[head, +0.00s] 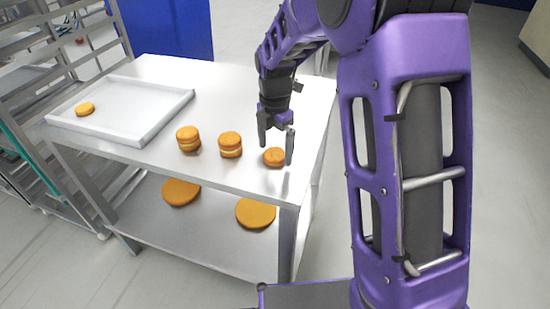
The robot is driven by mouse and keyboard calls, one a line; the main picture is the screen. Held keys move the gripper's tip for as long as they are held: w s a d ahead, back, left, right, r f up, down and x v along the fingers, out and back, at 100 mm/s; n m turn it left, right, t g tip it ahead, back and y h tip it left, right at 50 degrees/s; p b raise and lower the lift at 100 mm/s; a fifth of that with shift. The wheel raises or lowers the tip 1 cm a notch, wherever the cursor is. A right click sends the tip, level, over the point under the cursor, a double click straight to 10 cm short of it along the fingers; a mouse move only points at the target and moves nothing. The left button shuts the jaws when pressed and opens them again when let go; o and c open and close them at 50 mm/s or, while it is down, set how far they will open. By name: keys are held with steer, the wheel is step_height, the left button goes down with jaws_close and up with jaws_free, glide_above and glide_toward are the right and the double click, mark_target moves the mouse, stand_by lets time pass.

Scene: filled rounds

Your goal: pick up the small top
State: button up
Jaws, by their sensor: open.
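A small orange-brown round (274,157) lies near the front right corner of the metal table. It looks low, and I cannot tell whether it is a single piece or layered. My gripper (276,151) is open and points down over this round. One finger shows at its left and the other at its right, in front of its edge. I cannot tell whether they touch it. Another thin small round (85,109) lies on the tray at the left. I cannot tell which round is the small top.
Two filled rounds, one (188,139) left and one (230,145) right, stand left of my gripper. The white tray (145,137) has a raised rim. Two larger rounds (181,192) (256,213) lie on the lower shelf. A metal rack (30,90) stands left. The table's back is clear.

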steer(key=shift+f, duration=0.5)
steer(key=c, duration=0.8)
steer(key=shift+r, duration=0.1)
